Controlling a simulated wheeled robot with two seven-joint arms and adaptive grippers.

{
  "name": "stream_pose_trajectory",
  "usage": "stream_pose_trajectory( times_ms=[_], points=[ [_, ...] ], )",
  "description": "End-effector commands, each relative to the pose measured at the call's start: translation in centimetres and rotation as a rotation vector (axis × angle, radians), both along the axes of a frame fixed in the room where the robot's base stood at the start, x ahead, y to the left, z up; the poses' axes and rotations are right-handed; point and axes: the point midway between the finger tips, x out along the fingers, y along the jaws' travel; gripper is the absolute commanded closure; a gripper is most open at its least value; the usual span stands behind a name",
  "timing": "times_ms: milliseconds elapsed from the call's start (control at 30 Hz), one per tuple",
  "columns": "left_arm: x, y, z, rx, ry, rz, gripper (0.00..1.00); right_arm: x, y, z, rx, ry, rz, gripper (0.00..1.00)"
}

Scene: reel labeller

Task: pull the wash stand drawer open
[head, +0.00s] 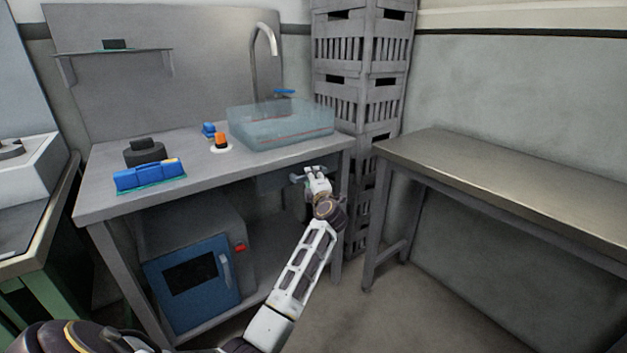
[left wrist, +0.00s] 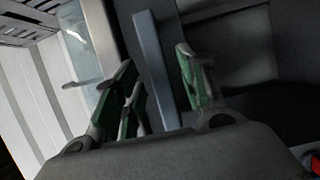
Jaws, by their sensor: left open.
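The wash stand (head: 208,173) is a grey metal table with a clear basin (head: 280,125) and a tap on top. Its grey drawer (head: 270,184) hangs under the right part of the top and looks shut, partly hidden by my gripper. My left gripper (head: 316,178) is at the drawer's front, below the table edge. In the left wrist view its green-padded fingers (left wrist: 156,60) are open, with a long grey-blue bar, which looks like the drawer handle (left wrist: 152,62), between them. I cannot tell whether they touch it. My right gripper is not in view.
A blue-doored cabinet (head: 195,285) stands under the wash stand. Stacked grey crates (head: 362,50) stand behind, and a bare bench (head: 500,175) is at right. A blue tool box (head: 148,175) and small items sit on the top. The floor (head: 400,310) in front is clear.

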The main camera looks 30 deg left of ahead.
Motion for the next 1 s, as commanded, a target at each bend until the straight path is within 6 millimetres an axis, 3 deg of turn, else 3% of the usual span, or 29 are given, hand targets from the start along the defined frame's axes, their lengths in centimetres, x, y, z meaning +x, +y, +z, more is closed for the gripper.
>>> stream_pose_trajectory(
  times_ms=[200, 533, 1000],
  points=[
    [0.0, 0.0, 0.03, 0.0, 0.0, 0.0, 0.59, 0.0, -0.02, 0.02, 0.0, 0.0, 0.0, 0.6],
    [0.0, -0.01, 0.0, 0.0, 0.0, 0.0, 1.0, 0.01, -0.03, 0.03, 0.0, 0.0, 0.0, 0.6],
    [-0.01, -0.04, -0.01, -0.001, 0.001, 0.0, 1.0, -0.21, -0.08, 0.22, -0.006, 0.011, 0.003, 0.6]
  ],
)
